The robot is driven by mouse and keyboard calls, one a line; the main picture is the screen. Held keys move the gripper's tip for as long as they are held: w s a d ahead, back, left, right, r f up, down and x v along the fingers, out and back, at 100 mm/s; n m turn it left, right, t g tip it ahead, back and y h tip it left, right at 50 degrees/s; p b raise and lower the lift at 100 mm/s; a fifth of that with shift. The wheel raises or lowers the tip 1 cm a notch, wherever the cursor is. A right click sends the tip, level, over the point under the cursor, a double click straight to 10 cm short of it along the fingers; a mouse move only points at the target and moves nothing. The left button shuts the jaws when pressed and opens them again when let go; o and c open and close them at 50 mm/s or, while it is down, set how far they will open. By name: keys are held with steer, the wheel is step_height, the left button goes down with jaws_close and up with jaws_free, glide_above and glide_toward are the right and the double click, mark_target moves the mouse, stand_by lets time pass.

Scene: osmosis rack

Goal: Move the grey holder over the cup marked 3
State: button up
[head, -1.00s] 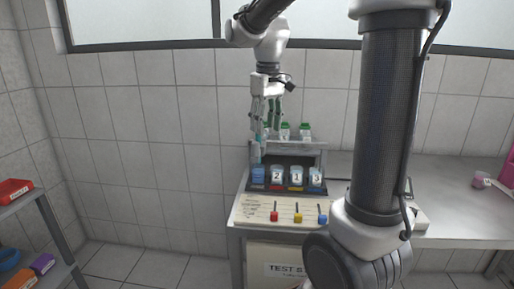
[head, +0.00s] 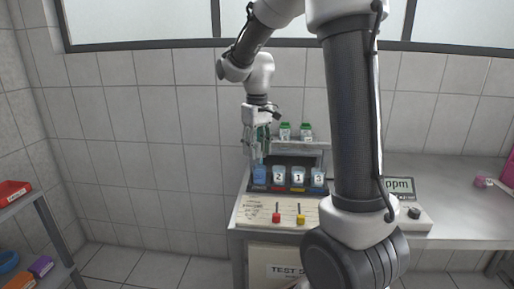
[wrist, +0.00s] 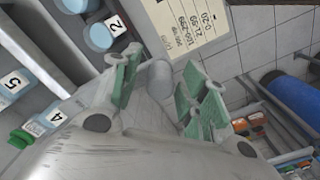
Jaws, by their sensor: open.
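The cup marked 3 (head: 318,178) stands at the right end of the row in the rack. My gripper (head: 259,155) points down at the rack's left end, just above the leftmost blue cup (head: 260,174). Its green-padded fingers are apart in the wrist view (wrist: 160,82). A pale grey rounded piece (wrist: 160,73) shows between and beyond the fingertips there; it may be the grey holder, and I cannot tell whether the fingers touch it. I cannot make out the holder clearly in the head view.
Cups marked 2 (head: 278,177) and 1 (head: 298,177) stand between. Green-capped bottles (head: 306,132) stand on the shelf above. Red (head: 276,217) and yellow (head: 300,219) levers stand in front. A ppm meter (head: 398,185) is at the right. The wall behind is close.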

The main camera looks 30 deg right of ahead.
jaws_close()
steer(key=s+d, duration=0.6)
steer(key=d, duration=0.3)
steer(key=s+d, duration=0.6)
steer(key=d, duration=0.2)
steer(key=shift+d, duration=0.35)
jaws_free()
steer(key=shift+d, duration=0.15)
step_height(320, 180, up, 12)
stand_by(0.4)
